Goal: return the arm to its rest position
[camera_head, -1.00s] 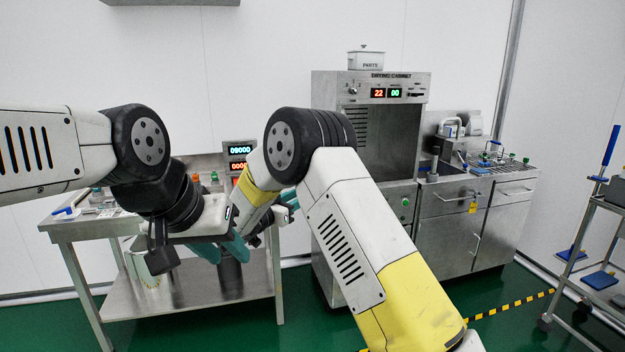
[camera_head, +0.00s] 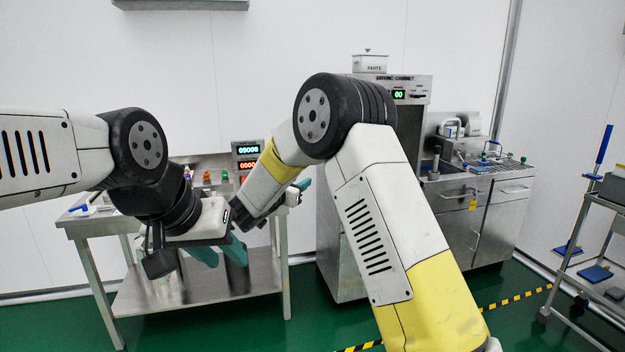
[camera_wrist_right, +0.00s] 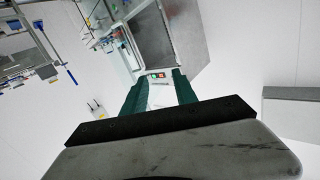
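My left gripper (camera_head: 221,252) is in the head view in front of the steel table, pointing down and right. Its two teal fingers are apart, with nothing seen held between them. My right arm is bent high in the middle of the head view, and its forearm reaches left and down. In that view my right gripper (camera_head: 303,185) is mostly hidden behind the arm, with only a bit of teal showing. In the right wrist view my right gripper (camera_wrist_right: 160,92) has its teal fingers apart and empty.
The steel table (camera_head: 240,279) with a display unit (camera_head: 248,158) stands behind my left gripper. The drying cabinet (camera_head: 340,262) is partly hidden behind my right arm. A sink counter (camera_head: 475,225) is right of it, and a cart (camera_head: 580,262) stands far right. Green floor lies between.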

